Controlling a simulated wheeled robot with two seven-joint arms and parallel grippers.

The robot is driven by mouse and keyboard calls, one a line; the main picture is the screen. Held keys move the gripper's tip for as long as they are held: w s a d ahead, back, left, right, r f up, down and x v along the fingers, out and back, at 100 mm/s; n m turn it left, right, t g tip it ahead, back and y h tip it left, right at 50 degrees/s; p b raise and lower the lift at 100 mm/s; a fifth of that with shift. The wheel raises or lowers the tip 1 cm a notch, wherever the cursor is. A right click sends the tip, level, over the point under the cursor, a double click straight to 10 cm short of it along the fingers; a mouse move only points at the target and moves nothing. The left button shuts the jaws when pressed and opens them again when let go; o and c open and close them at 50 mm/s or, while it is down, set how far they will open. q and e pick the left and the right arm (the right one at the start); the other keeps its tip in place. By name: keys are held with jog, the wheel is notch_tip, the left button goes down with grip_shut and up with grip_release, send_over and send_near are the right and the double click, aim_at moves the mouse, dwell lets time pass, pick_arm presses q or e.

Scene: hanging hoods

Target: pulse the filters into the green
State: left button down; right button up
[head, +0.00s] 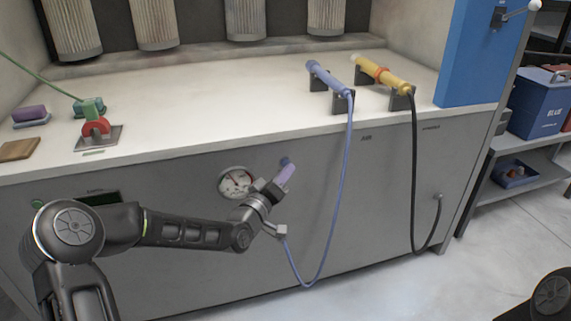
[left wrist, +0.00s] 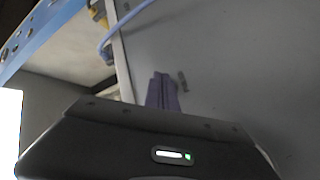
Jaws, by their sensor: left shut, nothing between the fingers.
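Several pleated filters (head: 152,22) hang along the back of the hood. A round dial gauge (head: 236,183) with a white face and some red on it sits on the grey front panel; its exact reading is too small to tell. My left gripper (head: 286,173), with purple fingers, is shut and empty just right of the gauge. Its fingers also show in the left wrist view (left wrist: 162,92), pointing towards the panel. A small bluish knob (head: 285,161) sits on the panel by the fingertips; I cannot tell whether they touch. My right gripper is out of view.
On the white counter (head: 215,95) a blue wand (head: 325,76) and a yellow wand (head: 382,74) rest on stands, their hoses hanging down the front. A shelf with a blue box (head: 540,105) is at right.

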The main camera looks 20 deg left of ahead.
pick_arm(q)
jog(key=shift+s+d, duration=0.1)
jog(key=shift+s, duration=0.05)
jog(key=s, duration=0.1)
jog(key=s+d, duration=0.2)
jog(key=s, duration=0.1)
jog(key=shift+d, duration=0.25)
dwell(0.4)
dwell(0.5)
